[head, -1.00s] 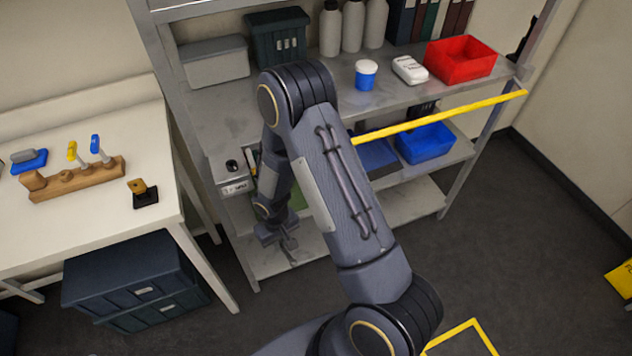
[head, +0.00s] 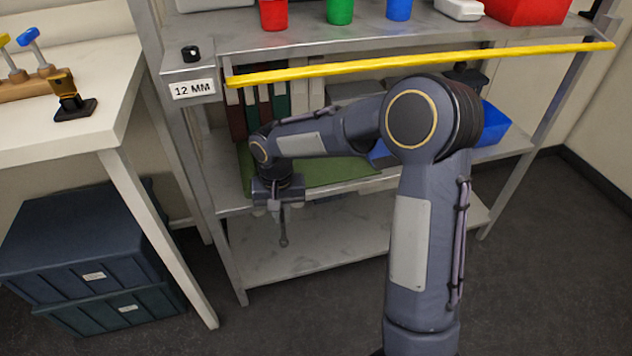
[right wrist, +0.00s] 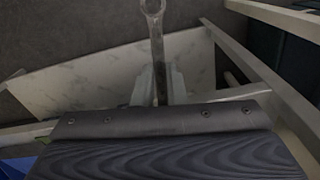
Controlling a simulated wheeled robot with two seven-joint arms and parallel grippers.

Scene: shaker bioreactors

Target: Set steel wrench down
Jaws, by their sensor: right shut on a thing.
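My right gripper (head: 278,206) is shut on the steel wrench (head: 283,230), which hangs downward from the jaws. In the head view they are in front of the middle shelf's front edge, with the lower shelf behind the wrench's lower end. The right wrist view shows the wrench (right wrist: 156,45) upright between the fingers (right wrist: 160,82), its ring end at the top. A green mat (head: 325,173) lies on the middle shelf, partly hidden by my forearm. My left gripper is not in view.
A yellow bar (head: 420,62) runs along the upper shelf's front, beside a "12 MM" label (head: 193,89). Binders (head: 275,103) stand behind the mat, and a blue bin (head: 493,130) is to the right. The lower shelf (head: 350,235) looks bare. A white table (head: 70,130) stands left.

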